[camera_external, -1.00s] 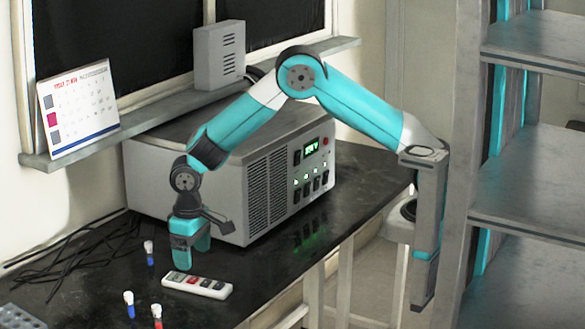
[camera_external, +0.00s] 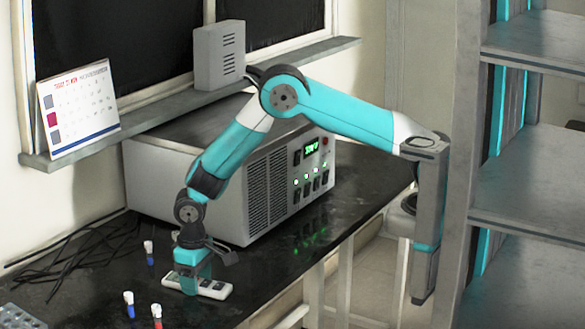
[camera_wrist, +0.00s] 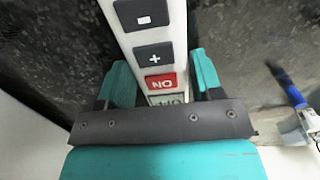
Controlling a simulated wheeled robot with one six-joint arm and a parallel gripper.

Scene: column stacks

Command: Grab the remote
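The remote (camera_external: 217,290) is a flat white bar with dark buttons and a red one, lying on the black tabletop. In the wrist view the remote (camera_wrist: 136,38) runs down from the top edge to between the fingers, with its lower end hidden by the gripper body. My gripper (camera_external: 192,284) is down at the remote and covers its left part in the external view. In the wrist view my gripper (camera_wrist: 163,76) is open, with one teal finger on each side of the remote. A narrow gap shows at the right finger; contact at the left is unclear.
A large grey instrument box (camera_external: 240,190) stands close behind my gripper. Black cables (camera_external: 75,255) lie at left. The table right of the remote is clear.

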